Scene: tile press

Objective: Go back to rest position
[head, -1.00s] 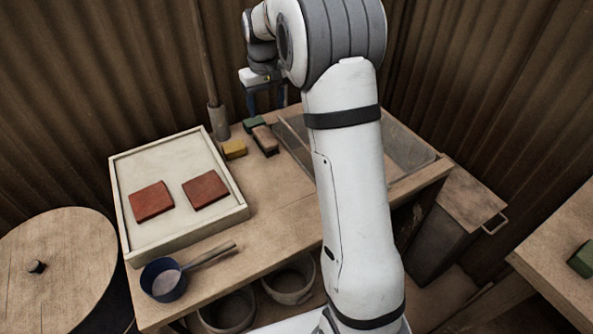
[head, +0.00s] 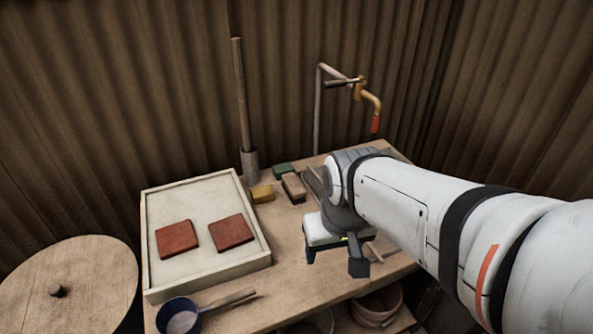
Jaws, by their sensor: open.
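My gripper (head: 326,246) is in the head view, at the end of my white and grey arm, which reaches in from the right. It hangs over the front right part of the wooden bench (head: 290,285), right of the pale tray. Its jaws are open and I see nothing between them. The arm's wrist covers part of the gripper, and the arm hides much of the bench's right end.
The pale tray (head: 205,275) holds two red tiles (head: 177,239) (head: 231,232). A blue pan (head: 180,318) lies in front. A yellow block (head: 262,194), a brush (head: 293,187) and a green block (head: 283,170) lie behind. A pole (head: 241,95) and a tap (head: 370,100) rise at the back.

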